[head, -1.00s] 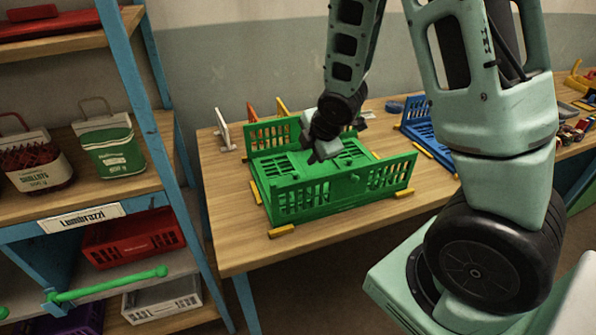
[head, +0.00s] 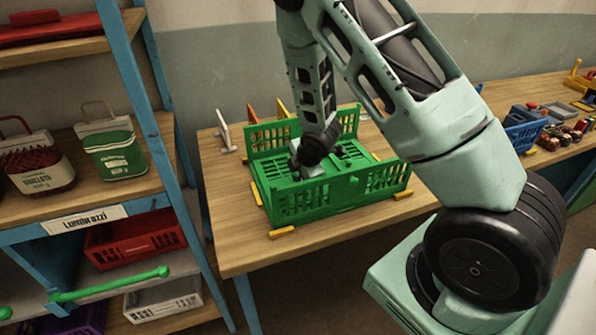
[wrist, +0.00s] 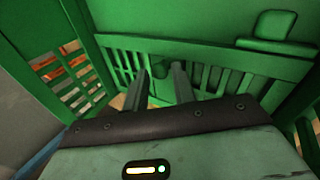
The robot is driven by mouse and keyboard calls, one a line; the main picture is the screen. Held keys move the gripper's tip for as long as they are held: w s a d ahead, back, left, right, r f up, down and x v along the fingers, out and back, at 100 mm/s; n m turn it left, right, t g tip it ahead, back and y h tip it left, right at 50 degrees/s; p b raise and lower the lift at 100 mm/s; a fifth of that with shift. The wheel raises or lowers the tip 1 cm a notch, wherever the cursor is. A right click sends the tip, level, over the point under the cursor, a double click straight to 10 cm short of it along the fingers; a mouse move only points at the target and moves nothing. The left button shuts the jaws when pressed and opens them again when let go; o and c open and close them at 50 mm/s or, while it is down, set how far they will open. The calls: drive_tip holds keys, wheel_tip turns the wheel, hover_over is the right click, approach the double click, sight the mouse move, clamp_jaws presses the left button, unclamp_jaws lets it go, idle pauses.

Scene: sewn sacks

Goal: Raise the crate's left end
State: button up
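The green crate (head: 340,193) stands on the wooden table, its near and far slotted long walls upright. Its left end is not standing; a slotted green panel (head: 280,181) lies low inside at the left. My gripper (head: 304,167) points down into the crate's left half, and its fingertips are hard to see in the head view. In the wrist view my gripper (wrist: 159,88) shows two fingers apart, with nothing clearly held between them. They are close over a slotted green panel with a thick rim (wrist: 200,46); I cannot tell whether they touch it.
Yellow blocks (head: 281,231) sit around the crate's foot. A white stand (head: 224,132) is at the table's left back. A blue crate (head: 522,131) and small toys (head: 570,130) are to the right, past my arm. A blue-framed shelf (head: 150,110) stands close to the left.

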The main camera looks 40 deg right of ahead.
clamp_jaws()
